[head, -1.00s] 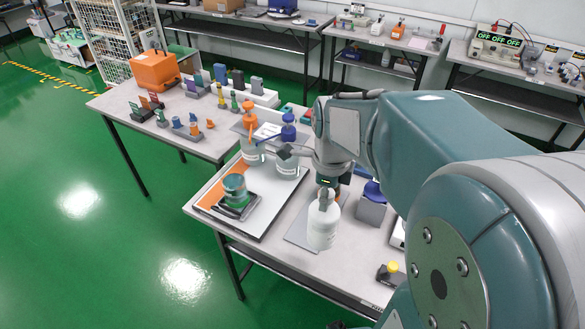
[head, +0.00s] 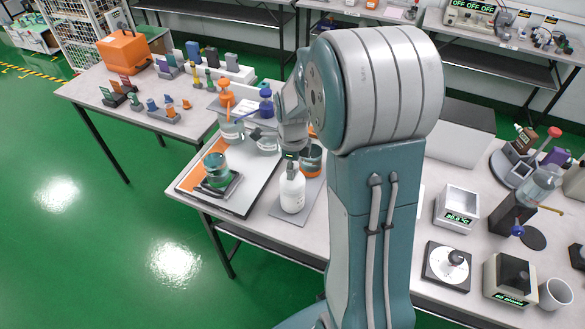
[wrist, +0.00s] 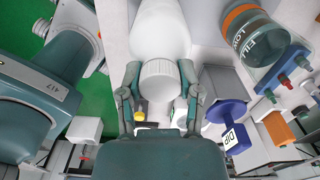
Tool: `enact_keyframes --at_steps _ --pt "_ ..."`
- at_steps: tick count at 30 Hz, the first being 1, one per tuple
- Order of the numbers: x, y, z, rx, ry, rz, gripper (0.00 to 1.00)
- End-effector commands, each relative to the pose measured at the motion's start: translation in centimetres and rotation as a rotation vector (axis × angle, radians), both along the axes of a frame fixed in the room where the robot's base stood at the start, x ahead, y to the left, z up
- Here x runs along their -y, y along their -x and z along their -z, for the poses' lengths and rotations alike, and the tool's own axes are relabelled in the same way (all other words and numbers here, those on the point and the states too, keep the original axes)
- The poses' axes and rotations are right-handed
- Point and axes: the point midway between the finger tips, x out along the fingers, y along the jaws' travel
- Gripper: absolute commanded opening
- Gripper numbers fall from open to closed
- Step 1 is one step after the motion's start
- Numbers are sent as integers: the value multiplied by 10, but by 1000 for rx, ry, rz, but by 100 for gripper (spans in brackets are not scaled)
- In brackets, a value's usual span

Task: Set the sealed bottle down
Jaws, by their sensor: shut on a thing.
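The sealed bottle (head: 292,193) is white with a white cap and stands upright at a grey mat (head: 282,213) on the table. I cannot tell whether its base touches the mat. My gripper (head: 292,160) is around its top from above, partly hidden by my arm. In the wrist view my gripper (wrist: 160,80) has a finger on each side of the bottle's ribbed cap (wrist: 160,68), closed on it. The white body (wrist: 160,28) runs away from the fingers; its base is out of that view.
A green-banded jar (head: 216,169) sits on a dark stand left of the bottle. Orange-topped (head: 226,97) and blue-topped (head: 266,101) containers stand behind. A jar (head: 312,159) is close behind right. My arm hides the middle of the table. Devices like a display box (head: 458,208) stand right.

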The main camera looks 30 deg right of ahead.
Motion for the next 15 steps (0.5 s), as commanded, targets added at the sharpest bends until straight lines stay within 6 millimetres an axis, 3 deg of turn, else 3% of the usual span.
enact_keyframes --at_steps 11,12,14,15 --pt "0 0 8 2 1 0 0" --pt "0 0 8 1 0 0 59" --pt "0 0 8 1 0 0 80" --pt "0 0 8 1 1 0 80"
